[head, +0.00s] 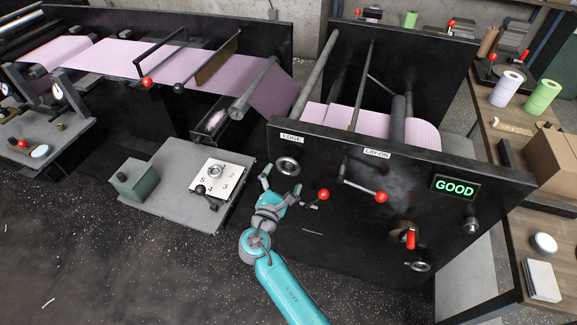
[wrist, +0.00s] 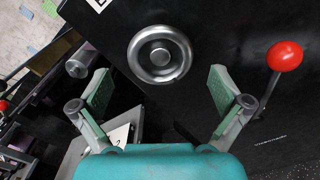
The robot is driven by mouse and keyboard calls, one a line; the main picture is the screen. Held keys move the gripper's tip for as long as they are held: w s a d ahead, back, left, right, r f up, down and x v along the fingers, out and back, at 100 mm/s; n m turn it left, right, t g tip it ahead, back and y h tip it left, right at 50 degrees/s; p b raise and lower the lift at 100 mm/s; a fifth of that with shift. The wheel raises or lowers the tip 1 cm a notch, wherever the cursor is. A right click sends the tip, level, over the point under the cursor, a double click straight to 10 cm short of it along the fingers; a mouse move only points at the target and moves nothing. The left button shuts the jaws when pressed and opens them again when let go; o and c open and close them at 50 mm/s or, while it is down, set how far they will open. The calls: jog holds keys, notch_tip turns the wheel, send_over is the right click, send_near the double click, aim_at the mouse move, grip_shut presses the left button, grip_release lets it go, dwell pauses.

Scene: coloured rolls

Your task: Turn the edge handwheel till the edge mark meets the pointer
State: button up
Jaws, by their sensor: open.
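The edge handwheel (head: 287,166) is a small grey metal wheel on the black side panel, below the white EDGE label (head: 291,139). It shows whole in the wrist view (wrist: 160,55), ahead of my fingers. My gripper (head: 281,186) is open and empty in front of the panel, just below the wheel in the head view. In the wrist view the fingers (wrist: 160,90) are spread wide, with the wheel beyond and between them, and I see no contact. I cannot make out the edge mark or the pointer.
A red-knobbed lever (head: 323,195) is close to the right of my gripper; its red ball (wrist: 285,56) shows in the wrist view. The LAY-ON lever (head: 380,196) is further right. A lit GOOD sign (head: 455,187) is on the panel. A grey table (head: 160,208) stands at left.

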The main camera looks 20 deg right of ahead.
aim_at(288, 169)
jog(key=shift+x, duration=2.4)
jog(key=c, duration=1)
jog(key=shift+c, duration=0.2)
jog(key=shift+m, duration=0.3)
jog(key=m, duration=0.3)
jog(key=shift+m, duration=0.3)
jog(key=m, duration=0.4)
jog(key=shift+d+f+m, duration=0.1)
jog(key=shift+m, duration=0.2)
jog(key=m, duration=0.8)
jog(key=shift+f+m, duration=0.1)
jog(key=shift+m, duration=0.2)
